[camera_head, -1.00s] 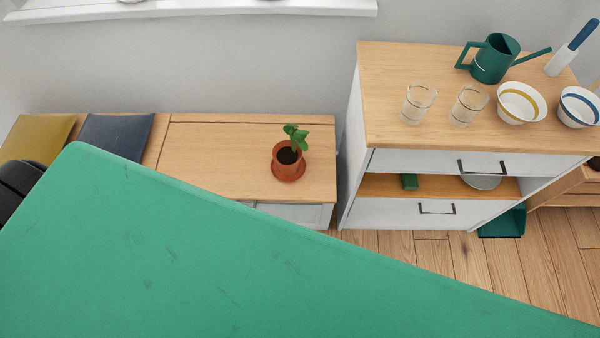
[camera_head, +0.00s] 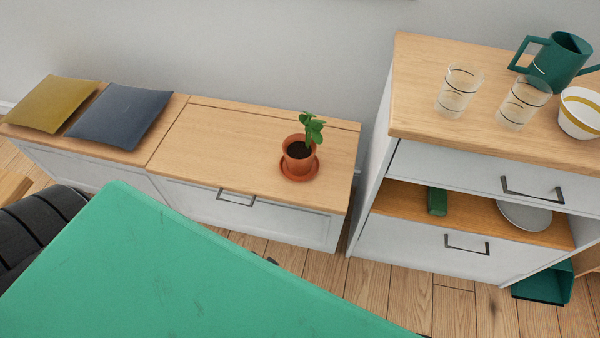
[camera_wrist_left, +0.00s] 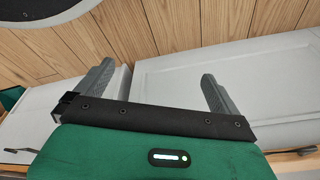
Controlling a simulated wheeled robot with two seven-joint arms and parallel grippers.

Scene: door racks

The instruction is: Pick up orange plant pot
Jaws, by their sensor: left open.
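An orange plant pot (camera_head: 298,157) with a green leafy plant stands upright on an orange saucer (camera_head: 300,175). It sits on the right part of the low wooden bench (camera_head: 220,150). My left gripper (camera_wrist_left: 158,80) shows in the left wrist view, its two grey fingers spread apart with nothing between them. It faces white furniture fronts and the wood floor. The pot is not in the left wrist view. Neither gripper shows in the head view.
A taller cabinet (camera_head: 440,115) stands right of the bench, bearing glasses (camera_head: 460,90), a green watering can (camera_head: 553,62) and a bowl (camera_head: 580,112). Yellow (camera_head: 52,103) and blue (camera_head: 120,115) cushions lie on the bench's left. Bench top around the pot is clear.

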